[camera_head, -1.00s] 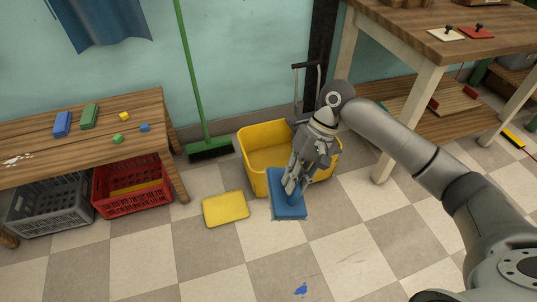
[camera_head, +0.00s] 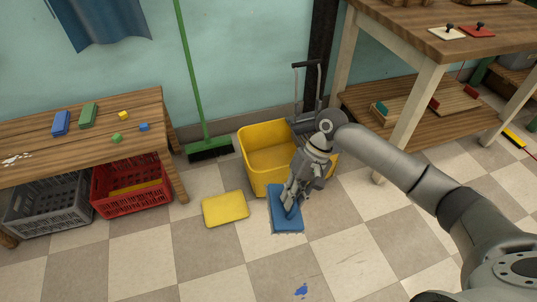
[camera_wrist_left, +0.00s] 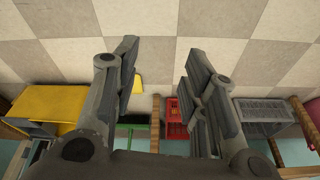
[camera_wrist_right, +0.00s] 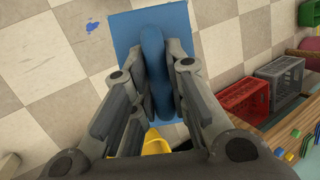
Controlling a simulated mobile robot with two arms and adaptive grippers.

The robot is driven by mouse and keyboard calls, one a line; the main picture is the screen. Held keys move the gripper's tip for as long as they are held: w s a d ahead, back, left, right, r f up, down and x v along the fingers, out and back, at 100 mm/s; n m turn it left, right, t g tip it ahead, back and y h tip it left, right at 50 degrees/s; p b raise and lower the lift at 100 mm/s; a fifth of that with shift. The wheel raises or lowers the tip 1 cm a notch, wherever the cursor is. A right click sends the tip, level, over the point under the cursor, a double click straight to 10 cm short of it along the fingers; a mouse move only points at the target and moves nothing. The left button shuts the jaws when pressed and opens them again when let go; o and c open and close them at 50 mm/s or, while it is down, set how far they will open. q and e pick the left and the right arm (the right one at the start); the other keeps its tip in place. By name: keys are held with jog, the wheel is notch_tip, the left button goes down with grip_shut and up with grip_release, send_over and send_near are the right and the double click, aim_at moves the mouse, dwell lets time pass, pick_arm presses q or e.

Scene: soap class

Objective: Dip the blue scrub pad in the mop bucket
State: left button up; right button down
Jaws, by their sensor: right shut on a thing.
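The blue scrub pad (camera_head: 281,223) is a flat blue slab with a raised handle (camera_wrist_right: 153,45). My right gripper (camera_head: 289,206) is shut on this handle; the right wrist view shows the fingers (camera_wrist_right: 160,90) on both its sides. The pad is low, in front of the mop bucket and outside it. I cannot tell whether it touches the floor. The yellow mop bucket (camera_head: 262,178) stands by the wall, its right part hidden by my right arm. My left gripper (camera_wrist_left: 160,75) is open and empty in the left wrist view, and out of the head view.
A yellow flat slab (camera_head: 225,209) lies on the floor left of the pad. A green broom (camera_head: 205,140) leans on the wall. A wooden bench (camera_head: 85,150) with crates (camera_head: 130,203) beneath is at left, a worktable (camera_head: 425,70) at right. The front floor is open.

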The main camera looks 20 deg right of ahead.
jog(key=shift+f+b, duration=0.3)
jog(key=shift+f, duration=1.5)
jog(key=shift+f+b, duration=0.45)
jog(key=shift+f, duration=0.85)
pick_arm(q)
jog(key=shift+w+v, duration=0.3)
jog(key=shift+v, duration=3.8)
pick_arm(e)
jog(key=shift+f+b, duration=0.35)
jog(key=shift+f, duration=0.8)
pick_arm(q)
jog(key=w+d+r+t+h+b, duration=0.1)
jog(key=w+d+r+t+b, duration=0.1)
jog(key=w, duration=0.4)
jog(key=w+d+r+t+h+b, duration=0.1)
jog(key=w+d+r+t+b, duration=0.1)
jog(key=w+t, duration=0.4)
jog(key=shift+w+d+r+t+b, duration=0.2)
jog(key=shift+w+r+t+b, duration=0.3)
jog(key=shift+r, duration=0.5)
pick_arm(e)
notch_tip(320, 180, down, 12)
jog(key=shift+r, duration=0.25)
pick_arm(q)
jog(key=shift+a, duration=0.1)
